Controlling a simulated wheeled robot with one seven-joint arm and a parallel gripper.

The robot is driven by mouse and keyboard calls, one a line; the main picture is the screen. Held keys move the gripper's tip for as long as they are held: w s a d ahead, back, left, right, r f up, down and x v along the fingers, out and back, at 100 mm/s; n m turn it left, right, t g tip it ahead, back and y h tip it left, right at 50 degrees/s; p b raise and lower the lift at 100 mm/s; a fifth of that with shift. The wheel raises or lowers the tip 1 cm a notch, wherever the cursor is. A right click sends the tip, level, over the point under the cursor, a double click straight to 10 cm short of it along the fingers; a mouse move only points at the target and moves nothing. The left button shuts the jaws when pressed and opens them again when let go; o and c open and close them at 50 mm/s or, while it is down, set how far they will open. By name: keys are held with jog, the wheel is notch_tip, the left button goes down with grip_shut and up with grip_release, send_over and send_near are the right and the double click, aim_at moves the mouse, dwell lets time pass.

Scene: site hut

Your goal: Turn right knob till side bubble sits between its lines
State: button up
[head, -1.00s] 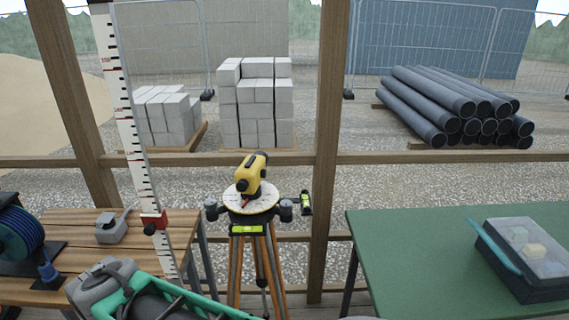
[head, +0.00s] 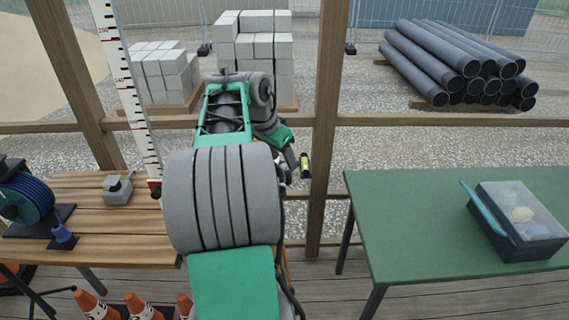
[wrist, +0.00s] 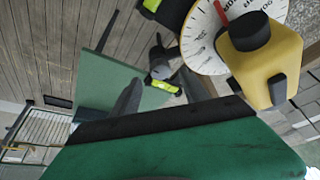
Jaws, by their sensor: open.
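The yellow levelling instrument (wrist: 265,60) with its white dial (wrist: 205,40) fills the right of the wrist view. The green-yellow side vial (wrist: 160,87) shows there between my fingers in the picture. It also shows in the head view (head: 304,166), just right of my arm's end. Its bubble and lines are too small to read. A dark knob-like part (wrist: 160,52) lies just beyond the vial in the wrist view; I take it as the right knob. My gripper (wrist: 160,78) is open, its two dark fingers apart, with no grip on the knob. My arm hides the instrument in the head view.
A wooden post (head: 325,120) and rail stand close to the right of my arm. A green table (head: 420,215) bears a lidded box (head: 520,225). A wooden bench (head: 100,215) and a graduated staff (head: 130,85) are at left. Orange cones (head: 140,306) stand below.

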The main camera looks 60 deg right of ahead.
aim_at(286, 166)
jog(key=x, duration=0.3)
jog(key=shift+f, duration=0.1)
jog(key=shift+c, duration=0.2)
grip_shut()
